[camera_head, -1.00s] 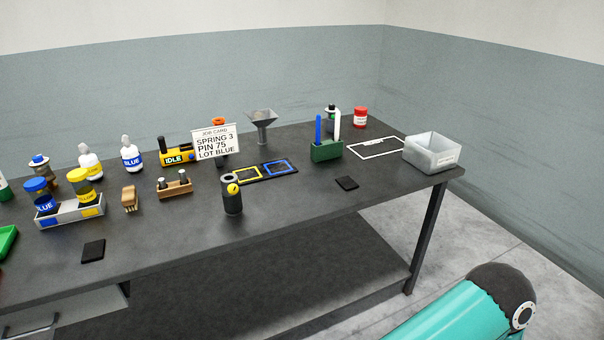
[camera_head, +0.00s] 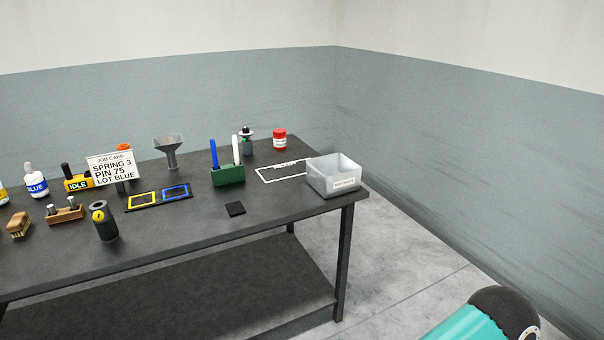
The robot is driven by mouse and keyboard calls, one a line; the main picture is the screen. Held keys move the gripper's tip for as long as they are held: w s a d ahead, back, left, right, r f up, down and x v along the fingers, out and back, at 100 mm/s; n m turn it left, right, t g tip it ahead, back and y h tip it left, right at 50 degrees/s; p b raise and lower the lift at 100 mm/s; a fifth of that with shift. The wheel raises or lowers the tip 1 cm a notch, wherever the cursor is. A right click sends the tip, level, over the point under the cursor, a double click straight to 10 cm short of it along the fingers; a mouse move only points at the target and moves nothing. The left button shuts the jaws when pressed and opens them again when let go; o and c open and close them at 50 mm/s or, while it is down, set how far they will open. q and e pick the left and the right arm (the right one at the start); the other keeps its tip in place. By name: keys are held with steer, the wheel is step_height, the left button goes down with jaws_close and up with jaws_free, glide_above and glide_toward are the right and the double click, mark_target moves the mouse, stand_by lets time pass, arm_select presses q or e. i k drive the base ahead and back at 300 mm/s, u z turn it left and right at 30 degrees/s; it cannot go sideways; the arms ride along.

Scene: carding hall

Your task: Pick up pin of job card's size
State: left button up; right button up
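The job card (camera_head: 112,168) stands toward the left of the dark table and reads "SPRING 3, PIN 75, LOT BLUE". A small wooden block (camera_head: 65,215) at the left holds two metal pins (camera_head: 63,204) upright. Their sizes are too small to read. A dark cylinder with a yellow round mark (camera_head: 104,222) stands to the right of the block. Neither of my grippers is in the picture. Only a teal link of my own arm shows at the bottom right, away from the table.
A blue bottle (camera_head: 36,181), a brush (camera_head: 19,225) and a yellow IDLE device (camera_head: 78,178) stand at the left. Yellow and blue frames (camera_head: 160,208), a green holder (camera_head: 228,176), a funnel (camera_head: 169,150), a red-lidded jar (camera_head: 280,140) and a grey bin (camera_head: 334,180) are rightward. The table's front is clear.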

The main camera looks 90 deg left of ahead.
mark_target(72, 201)
steer(key=z, duration=0.65)
steer(key=i, duration=0.25)
steer(key=u, duration=3.15)
steer(key=i, duration=0.35)
steer(key=u, duration=2.15)
steer(key=k, duration=0.3)
steer(key=u, duration=0.65)
steer(key=i, duration=1.35)
steer(key=z, duration=0.5)
